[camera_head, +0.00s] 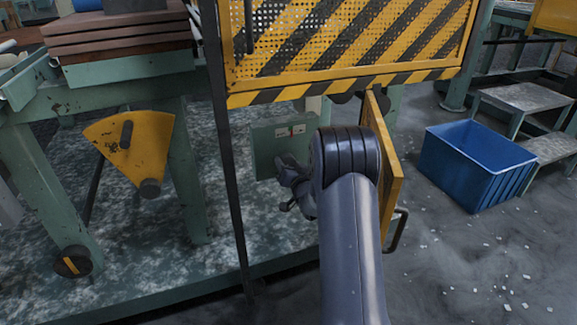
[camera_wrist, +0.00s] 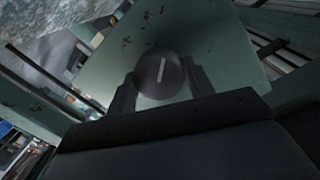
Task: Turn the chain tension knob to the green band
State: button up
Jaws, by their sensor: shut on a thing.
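A dark round knob (camera_wrist: 157,77) with a pale pointer line sits on a green panel (camera_wrist: 200,40) in the wrist view. The pointer line runs nearly upright in that picture, tilted slightly right. My gripper (camera_wrist: 160,72) is shut on the knob, one dark finger on each side. In the head view my gripper (camera_head: 286,172) is at the lower part of the green panel (camera_head: 265,137), and the knob is hidden behind it. Two small pale labels with reddish marks (camera_head: 290,131) show on the panel. I cannot make out a green band.
A yellow and black striped guard (camera_head: 340,40) hangs above the panel. An open yellow door (camera_head: 387,165) with a dark handle stands just right of my arm. A thin dark post (camera_head: 229,170) is to the left. A blue bin (camera_head: 475,160) stands on the floor at right.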

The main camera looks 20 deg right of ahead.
jog(key=shift+m, duration=0.6)
jog(key=o, duration=1)
jog(key=shift+s, duration=0.1)
jog(key=s, duration=0.3)
jog(key=s+p, duration=0.1)
jog(key=s, duration=0.3)
jog(key=s+p, duration=0.1)
jog(key=s, duration=0.2)
jog(key=shift+s+a+r, duration=0.1)
jog(key=shift+s+r, duration=0.2)
jog(key=shift+w, duration=0.15)
